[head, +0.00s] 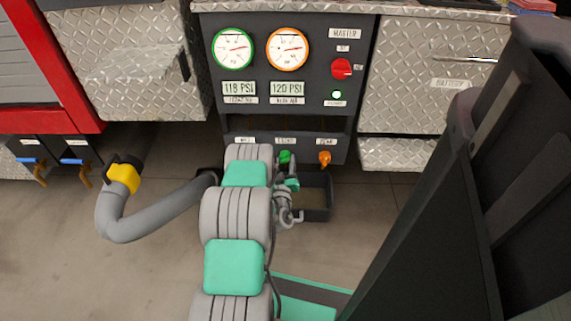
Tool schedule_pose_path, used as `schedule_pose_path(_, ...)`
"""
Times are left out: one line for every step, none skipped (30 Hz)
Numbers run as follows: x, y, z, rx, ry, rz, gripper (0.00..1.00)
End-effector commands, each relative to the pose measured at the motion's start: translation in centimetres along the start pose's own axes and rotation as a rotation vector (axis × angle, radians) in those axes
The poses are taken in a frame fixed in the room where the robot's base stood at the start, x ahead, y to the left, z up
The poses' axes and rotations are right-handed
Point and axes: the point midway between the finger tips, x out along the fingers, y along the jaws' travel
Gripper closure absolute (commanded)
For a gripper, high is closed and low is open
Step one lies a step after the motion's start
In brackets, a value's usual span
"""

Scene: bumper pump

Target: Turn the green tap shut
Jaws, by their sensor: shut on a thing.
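The green tap (285,157) is under the middle label on the lower edge of the dark panel (268,150). It is small in the head view and partly covered by my arm and wrist. Its handle angle is hard to make out. My gripper (287,166) is at the green tap, shut on it. The fingers are small and mostly hidden by my wrist.
An orange tap (325,158) hangs just right of the green one. Above are a green-ringed gauge (233,48) at 118 PSI, an orange-ringed gauge (288,48) at 120 PSI and a red master knob (342,68). A grey hose (150,222) with a yellow end lies left.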

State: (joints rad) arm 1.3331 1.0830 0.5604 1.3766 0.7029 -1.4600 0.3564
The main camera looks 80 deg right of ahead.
Motion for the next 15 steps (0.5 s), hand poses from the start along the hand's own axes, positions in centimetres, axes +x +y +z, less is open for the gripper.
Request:
schedule_pose_path(0.01, -0.49, -0.11, -0.041, 0.009, -0.009, 0.97)
schedule_pose_path(0.02, -0.5, -0.11, -0.068, 0.011, -0.009, 0.97)
schedule_pose_path(0.02, -0.5, -0.11, -0.105, 0.014, -0.01, 0.97)
schedule_pose_path(0.02, -0.49, -0.11, -0.135, 0.016, -0.011, 0.97)
schedule_pose_path(0.02, -0.49, -0.11, -0.163, 0.018, -0.011, 0.97)
schedule_pose_path(0.01, -0.5, -0.11, -0.2, 0.021, -0.012, 0.97)
schedule_pose_path(0.02, -0.49, -0.13, -0.229, 0.023, -0.012, 0.97)
schedule_pose_path(0.03, -0.49, -0.14, -0.259, 0.025, -0.013, 0.97)
schedule_pose_path(0.01, -0.5, -0.1, -0.295, 0.027, -0.014, 0.97)
schedule_pose_path(-0.02, -0.5, -0.07, -0.324, 0.029, -0.014, 0.97)
schedule_pose_path(-0.01, -0.49, -0.07, -0.353, 0.03, -0.015, 0.97)
schedule_pose_path(0.02, -0.48, -0.09, -0.39, 0.033, -0.015, 0.97)
schedule_pose_path(0.01, -0.47, -0.07, -0.419, 0.035, -0.015, 0.97)
schedule_pose_path(-0.01, -0.47, -0.03, -0.448, 0.036, -0.016, 0.97)
schedule_pose_path(0.01, -0.46, -0.05, -0.485, 0.04, -0.016, 0.97)
